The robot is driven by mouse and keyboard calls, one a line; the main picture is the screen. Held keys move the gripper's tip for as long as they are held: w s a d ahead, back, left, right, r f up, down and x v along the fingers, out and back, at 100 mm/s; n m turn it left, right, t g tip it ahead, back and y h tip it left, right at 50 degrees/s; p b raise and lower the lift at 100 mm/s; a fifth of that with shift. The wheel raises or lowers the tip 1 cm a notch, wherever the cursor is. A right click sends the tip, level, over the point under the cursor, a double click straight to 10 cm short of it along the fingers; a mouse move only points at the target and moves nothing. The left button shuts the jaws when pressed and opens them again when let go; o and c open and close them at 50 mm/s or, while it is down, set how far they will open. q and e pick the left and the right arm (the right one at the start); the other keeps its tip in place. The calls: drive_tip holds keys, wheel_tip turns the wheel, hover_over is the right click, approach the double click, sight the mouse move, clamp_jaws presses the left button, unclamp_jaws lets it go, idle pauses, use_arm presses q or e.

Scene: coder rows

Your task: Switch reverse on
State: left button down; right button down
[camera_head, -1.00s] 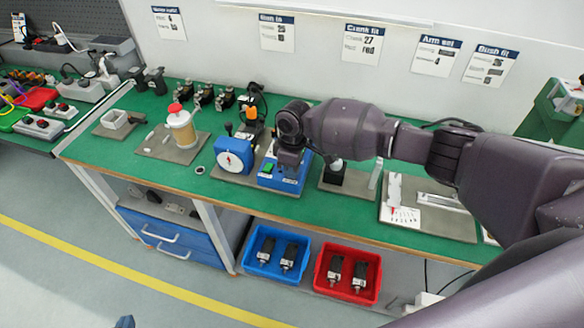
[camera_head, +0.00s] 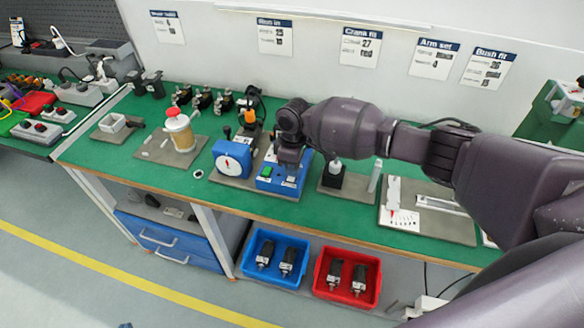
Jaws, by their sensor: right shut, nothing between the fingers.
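A blue control box (camera_head: 270,183) with a green button (camera_head: 266,171) stands on a grey mat on the green bench, right of a blue unit with a round white dial (camera_head: 232,165). My right gripper (camera_head: 288,165) points down over the right part of the blue box, its fingers shut and empty. The wrist hides part of the box top, so I cannot make out a reverse switch or whether the fingertips touch. My left gripper is not in view.
A cylinder with a red cap (camera_head: 179,130) stands to the left. A black block (camera_head: 333,174) and a gauge plate (camera_head: 404,220) lie right of the box, under my right arm. A blue bin (camera_head: 246,258) and a red bin (camera_head: 318,285) sit below the bench.

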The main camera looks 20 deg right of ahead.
sight(290, 180)
drive_tip(key=shift+s+r+p, duration=0.1)
drive_tip(key=shift+r+p, duration=1.35)
drive_tip(key=shift+p, duration=0.05)
drive_tip(key=shift+s+a+r+p, duration=0.1)
drive_tip(key=shift+r+p, duration=0.55)
drive_tip(key=shift+p, duration=0.15)
wheel_tip(290, 180, up, 10)
drive_tip(key=s, duration=0.1)
drive_tip(key=shift+a+f, duration=0.15)
drive_tip(key=shift+a, duration=0.2)
